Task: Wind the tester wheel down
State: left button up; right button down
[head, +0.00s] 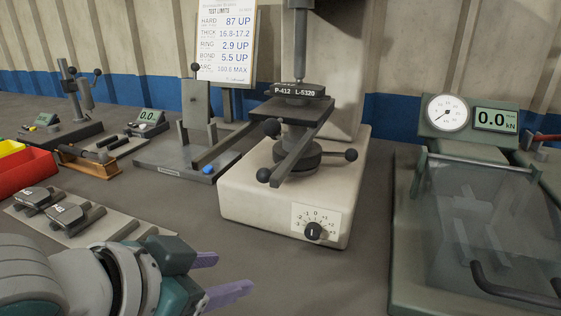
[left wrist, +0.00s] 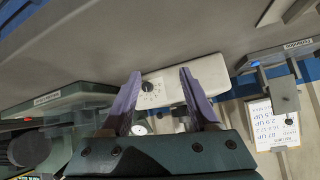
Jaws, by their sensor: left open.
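The hardness tester (head: 240,190) is a cream machine in the middle of the head view, and its base also shows upside down in the left wrist view (left wrist: 210,80). Its dark wheel (head: 297,158) sits round the screw on the base, with black ball knobs such as the right one (head: 351,155). A dark block marked P-412 L-5320 (head: 298,91) lies on the plate (head: 285,112) above the wheel, under the indenter. My left gripper (head: 228,276) is open and empty, in front of the base and to the left, clear of the wheel. My right gripper is not in view.
A dial (head: 316,231) is on the base front. A green press reading 0.0 kN (head: 496,118) with a clear guard stands at right. At left are a grey gauge stand (head: 172,165), a tray with brake pads (head: 120,222) and a red bin (head: 28,172). Bare bench lies before the tester.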

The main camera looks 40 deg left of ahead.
pick_arm(q)
jog(key=s+d+r+g+p, duration=0.2)
jog(key=s+r+p, duration=0.3)
jog(key=r+p, duration=0.1)
jog(key=s+d+r+g+p, duration=0.1)
jog(key=s+r+g+p, duration=0.2)
jog(key=r+p, duration=0.3)
jog(key=shift+s+d+r+m+h+p, duration=0.4)
jog(key=shift+s+r, duration=0.1)
jog(key=shift+s, duration=0.35)
